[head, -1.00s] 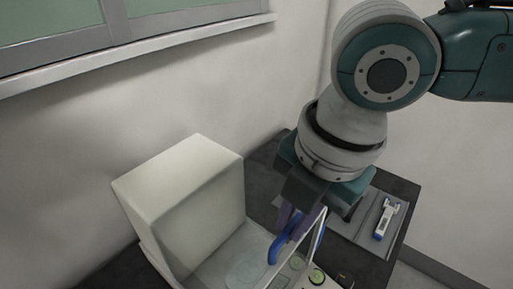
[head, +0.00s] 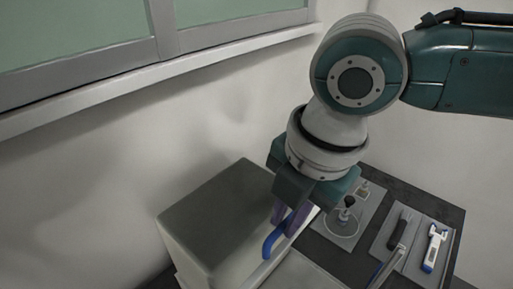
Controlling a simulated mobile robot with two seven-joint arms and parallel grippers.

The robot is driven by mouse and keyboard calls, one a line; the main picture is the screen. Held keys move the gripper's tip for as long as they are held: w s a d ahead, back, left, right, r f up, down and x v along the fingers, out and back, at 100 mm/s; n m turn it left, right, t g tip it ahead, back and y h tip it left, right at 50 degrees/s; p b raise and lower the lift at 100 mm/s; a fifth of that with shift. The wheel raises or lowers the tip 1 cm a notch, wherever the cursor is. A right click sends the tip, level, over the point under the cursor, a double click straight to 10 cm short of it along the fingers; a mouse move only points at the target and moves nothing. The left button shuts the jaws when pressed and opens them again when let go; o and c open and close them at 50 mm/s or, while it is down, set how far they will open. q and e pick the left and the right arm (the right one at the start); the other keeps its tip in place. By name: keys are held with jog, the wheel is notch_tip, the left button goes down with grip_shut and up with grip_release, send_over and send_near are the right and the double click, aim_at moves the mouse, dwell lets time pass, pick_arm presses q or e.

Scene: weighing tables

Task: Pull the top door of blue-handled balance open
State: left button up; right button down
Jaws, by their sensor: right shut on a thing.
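The blue-handled balance has a large box-shaped housing (head: 215,215), grey on top, at the lower middle of the head view. Its blue handle (head: 272,242) is a curved bar beside the right edge of the housing. My right gripper (head: 287,218) comes down from above, and its purple fingers are shut on the upper part of the handle. The fingers and wrist hide part of the handle. The top door itself is hard to make out from here. My left gripper is not in view.
On the dark table to the right lie a grey mat with a blue-and-white tool (head: 434,250) and a black-handled tool (head: 399,232). A black-knobbed object (head: 346,208) stands on another mat. A wall and window ledge (head: 150,75) are behind.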

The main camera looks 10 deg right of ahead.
jog(key=c, duration=0.9)
grip_release()
jog(key=shift+r, duration=0.1)
jog(key=r, duration=0.3)
jog(key=s+d+r+b, duration=0.1)
jog(key=r, duration=0.5)
jog(key=shift+s+d+r+b, duration=0.15)
jog(key=shift+s+r+b, duration=0.15)
jog(key=shift+b, duration=0.05)
